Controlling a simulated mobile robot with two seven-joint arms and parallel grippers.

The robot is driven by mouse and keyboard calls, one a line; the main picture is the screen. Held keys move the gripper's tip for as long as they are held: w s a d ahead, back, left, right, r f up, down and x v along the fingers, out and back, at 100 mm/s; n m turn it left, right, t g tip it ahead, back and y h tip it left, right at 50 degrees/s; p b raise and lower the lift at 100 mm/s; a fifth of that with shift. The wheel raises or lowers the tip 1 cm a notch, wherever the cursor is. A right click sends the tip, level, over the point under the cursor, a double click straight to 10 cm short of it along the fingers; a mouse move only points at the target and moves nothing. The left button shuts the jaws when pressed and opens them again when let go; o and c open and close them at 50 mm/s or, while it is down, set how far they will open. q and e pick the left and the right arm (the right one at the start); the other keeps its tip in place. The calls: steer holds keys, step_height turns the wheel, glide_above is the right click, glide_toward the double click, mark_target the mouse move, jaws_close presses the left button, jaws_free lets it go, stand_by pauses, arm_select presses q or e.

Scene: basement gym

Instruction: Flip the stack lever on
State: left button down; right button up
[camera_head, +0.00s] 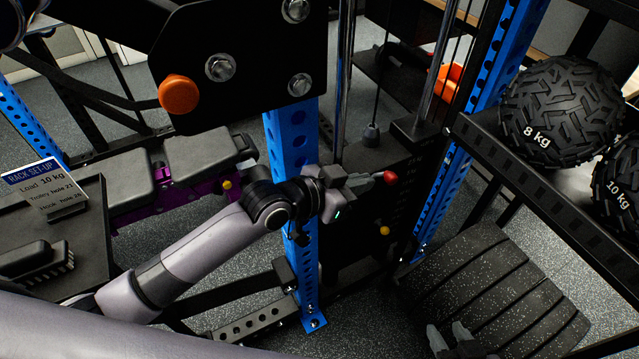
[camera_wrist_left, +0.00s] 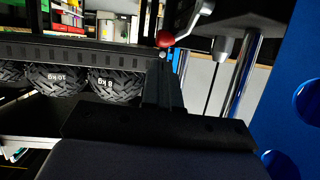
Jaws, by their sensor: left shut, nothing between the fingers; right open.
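The stack lever shows as a red ball knob (camera_head: 390,177) beside the dark weight stack (camera_head: 355,215), behind the blue upright. In the left wrist view the red knob (camera_wrist_left: 165,39) sits on a silver arm that slopes up to the right. My left gripper (camera_head: 367,181) is shut and empty, its tips just left of the knob in the head view. In the left wrist view its closed fingers (camera_wrist_left: 163,70) point up at the knob from just below; I cannot tell whether they touch. My right gripper (camera_head: 450,337) is open at the bottom edge, only partly in view.
A blue upright (camera_head: 291,140) stands close to my left wrist. A black plate with an orange knob (camera_head: 179,94) hangs above my forearm. A bench (camera_head: 200,150) is at left.

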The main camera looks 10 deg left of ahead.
arm_select(q)
steer(key=v, duration=0.8)
steer(key=shift+r, duration=0.4)
steer(key=shift+w+d, duration=0.1)
steer(key=s+a+f+n+y, duration=0.3)
steer(key=s+a+f+y, duration=0.1)
steer(key=s+a+f, duration=0.3)
steer(key=s+a+f+n+t+y, duration=0.1)
steer(key=s+a+f+n+y, duration=0.3)
steer(key=s+a+f, duration=0.4)
step_height(320, 180, down, 5)
steer(key=shift+a+r+n, duration=0.2)
steer(key=shift+n, duration=0.1)
